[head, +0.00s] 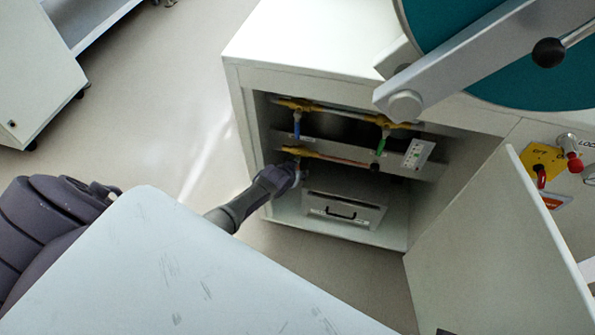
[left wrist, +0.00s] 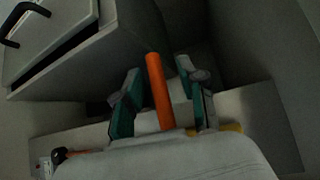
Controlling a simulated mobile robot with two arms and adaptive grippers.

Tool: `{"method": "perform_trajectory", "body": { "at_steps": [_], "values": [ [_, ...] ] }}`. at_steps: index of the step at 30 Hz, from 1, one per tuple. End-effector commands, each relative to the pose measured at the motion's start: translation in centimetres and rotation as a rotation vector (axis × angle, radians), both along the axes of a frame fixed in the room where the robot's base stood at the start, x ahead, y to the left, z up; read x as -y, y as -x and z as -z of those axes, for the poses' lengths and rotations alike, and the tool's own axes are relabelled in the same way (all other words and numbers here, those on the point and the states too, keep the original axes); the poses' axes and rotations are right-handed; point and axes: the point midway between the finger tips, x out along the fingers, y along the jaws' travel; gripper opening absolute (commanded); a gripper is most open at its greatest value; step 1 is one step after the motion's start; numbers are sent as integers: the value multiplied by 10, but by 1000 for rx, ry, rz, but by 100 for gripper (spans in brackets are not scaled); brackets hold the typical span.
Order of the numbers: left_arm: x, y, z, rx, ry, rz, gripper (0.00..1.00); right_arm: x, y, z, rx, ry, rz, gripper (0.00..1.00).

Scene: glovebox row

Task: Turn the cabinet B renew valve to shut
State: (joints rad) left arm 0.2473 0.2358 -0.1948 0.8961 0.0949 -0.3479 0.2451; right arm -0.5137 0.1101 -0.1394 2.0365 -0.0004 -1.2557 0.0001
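In the head view the open cabinet (head: 232,95) holds yellow-fitted pipes, with a blue lever (head: 297,129) and a green lever (head: 381,144) hanging from the upper one. My left gripper (head: 293,172) reaches inside, at the left end of the lower pipe (head: 330,158), and hides what it is around there. In the left wrist view an orange lever (left wrist: 159,95) stands between the two teal-padded fingers of my left gripper (left wrist: 158,70). The fingers are apart, with a gap on each side of the lever. No label for the renew valve is readable. My right gripper is not in view.
The open cabinet door (head: 490,245) stands to the right of the opening. A box with a black handle (head: 341,214) sits low inside. A teal round door (head: 480,50) with a grey arm is above.

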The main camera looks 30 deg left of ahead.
Motion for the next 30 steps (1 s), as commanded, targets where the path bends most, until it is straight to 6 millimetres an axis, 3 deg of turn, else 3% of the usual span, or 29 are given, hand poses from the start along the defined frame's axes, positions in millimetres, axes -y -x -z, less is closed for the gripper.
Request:
{"method": "perform_trajectory", "body": {
  "at_steps": [8,14,30],
  "values": [
    [0,2,-1,1,2,-1,40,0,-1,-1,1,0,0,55],
    [2,15,-13,1,3,0,40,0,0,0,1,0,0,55],
    [7,76,-77,1,0,0,40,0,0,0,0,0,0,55]
  ]
}}
